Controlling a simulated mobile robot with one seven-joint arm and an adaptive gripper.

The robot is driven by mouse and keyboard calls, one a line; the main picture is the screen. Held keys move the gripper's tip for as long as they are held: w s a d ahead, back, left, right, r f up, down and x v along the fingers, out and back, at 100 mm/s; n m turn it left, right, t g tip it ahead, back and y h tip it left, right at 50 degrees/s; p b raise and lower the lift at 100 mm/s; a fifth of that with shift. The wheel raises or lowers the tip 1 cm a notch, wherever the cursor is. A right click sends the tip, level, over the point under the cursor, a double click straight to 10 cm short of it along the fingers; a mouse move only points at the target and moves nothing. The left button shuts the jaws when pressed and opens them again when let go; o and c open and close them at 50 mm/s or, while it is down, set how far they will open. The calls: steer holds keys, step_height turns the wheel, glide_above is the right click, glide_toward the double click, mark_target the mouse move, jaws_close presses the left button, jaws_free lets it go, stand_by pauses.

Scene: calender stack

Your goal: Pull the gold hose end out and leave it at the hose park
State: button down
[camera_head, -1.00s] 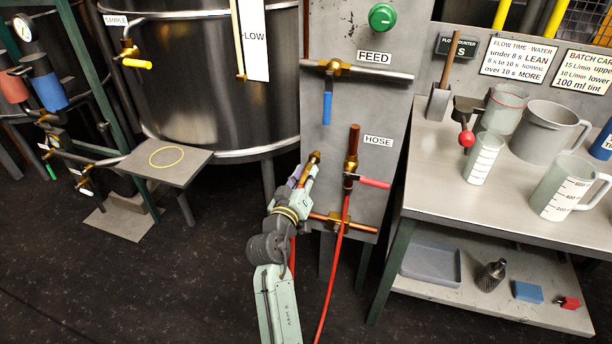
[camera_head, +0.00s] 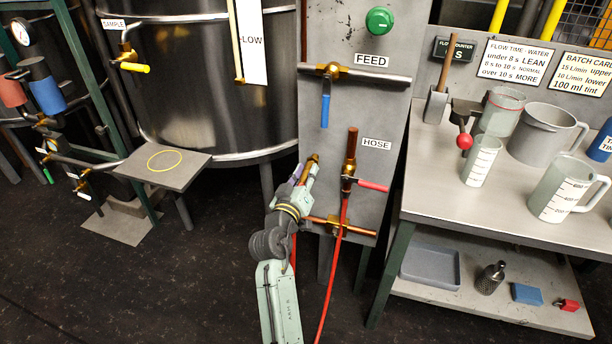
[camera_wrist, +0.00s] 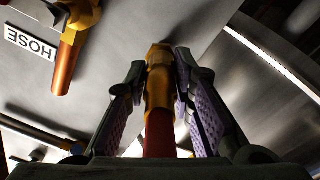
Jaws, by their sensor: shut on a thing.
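My gripper (camera_head: 307,170) is in front of the grey panel, left of the HOSE label (camera_head: 376,144). In the wrist view, its two purple-padded fingers (camera_wrist: 160,68) are shut on the gold hose end (camera_wrist: 158,88), one on each side. The hose end's tip points away from my palm, and red hose (camera_wrist: 159,135) shows below it. In the head view, the gold hose end (camera_head: 313,160) sticks up past the fingers. I cannot tell whether its tip touches anything. No part is marked as the hose park.
Right of my gripper stand an upright copper tube (camera_head: 351,148) and a valve with a red handle (camera_head: 372,185). A red hose (camera_head: 335,270) runs down to the floor there. A small stand (camera_head: 190,178) with a yellow ring is left, before the steel tank (camera_head: 210,80). A bench (camera_head: 430,190) is right.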

steer(key=shift+w+d, duration=0.15)
steer(key=shift+w, duration=0.2)
steer(key=c, duration=1.3)
jaws_free()
steer(key=o, duration=0.3)
steer(key=shift+o, duration=0.2)
steer(key=shift+s, duration=0.1)
steer(key=b+v, duration=0.1)
steer(key=v, duration=0.6)
